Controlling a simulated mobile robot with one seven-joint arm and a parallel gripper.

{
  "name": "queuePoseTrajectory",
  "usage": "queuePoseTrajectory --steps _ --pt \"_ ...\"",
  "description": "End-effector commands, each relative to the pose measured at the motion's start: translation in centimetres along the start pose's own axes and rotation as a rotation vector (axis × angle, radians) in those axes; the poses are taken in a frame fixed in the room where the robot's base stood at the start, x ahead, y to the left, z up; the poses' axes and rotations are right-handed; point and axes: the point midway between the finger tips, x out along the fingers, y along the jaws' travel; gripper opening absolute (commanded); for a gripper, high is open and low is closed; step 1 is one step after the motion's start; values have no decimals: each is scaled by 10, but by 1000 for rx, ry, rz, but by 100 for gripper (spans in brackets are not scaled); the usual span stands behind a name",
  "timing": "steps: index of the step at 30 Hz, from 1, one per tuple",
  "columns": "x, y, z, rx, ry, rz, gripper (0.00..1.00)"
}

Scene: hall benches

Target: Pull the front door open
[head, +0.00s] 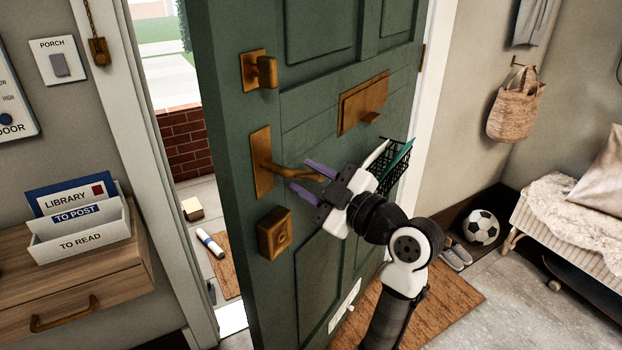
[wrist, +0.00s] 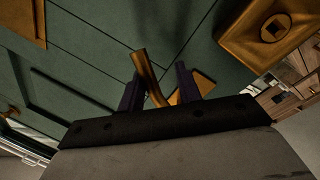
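The green front door (head: 305,105) stands ajar, swung into the room, with its left edge clear of the frame and the outside showing through the gap. A brass lever handle (head: 262,165) is on its left side, between a brass knob above and a square brass lock below. My gripper (head: 312,180) is at the lever with its purple fingers apart, one above and one below the lever's end. In the wrist view the lever (wrist: 150,75) lies between the two fingers (wrist: 158,88), with gaps visible beside it.
A wire basket (head: 392,165) hangs on the door near my wrist. A doormat (head: 440,305) lies on the floor under the door's swing side. A drawer unit (head: 100,290) stands left of the doorway. Shoes, a football (head: 481,228) and a bench (head: 570,225) are at right.

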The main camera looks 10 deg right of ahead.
Motion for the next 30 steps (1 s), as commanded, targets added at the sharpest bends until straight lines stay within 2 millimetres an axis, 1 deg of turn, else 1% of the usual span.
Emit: queuePoseTrajectory --steps 6,8,10,14,21,24,27,30 --pt "-2 0 0 0 0 0 33" --pt "-6 0 1 -1 -1 0 33" --pt "-14 0 1 -1 -1 2 33" --pt "-40 0 2 -2 -2 5 33" --pt "-95 0 2 -1 -2 4 33" --pt "-114 0 1 -2 -2 3 33" --pt "-127 0 1 -2 -2 2 33" --pt "-135 0 0 -1 -1 2 33"
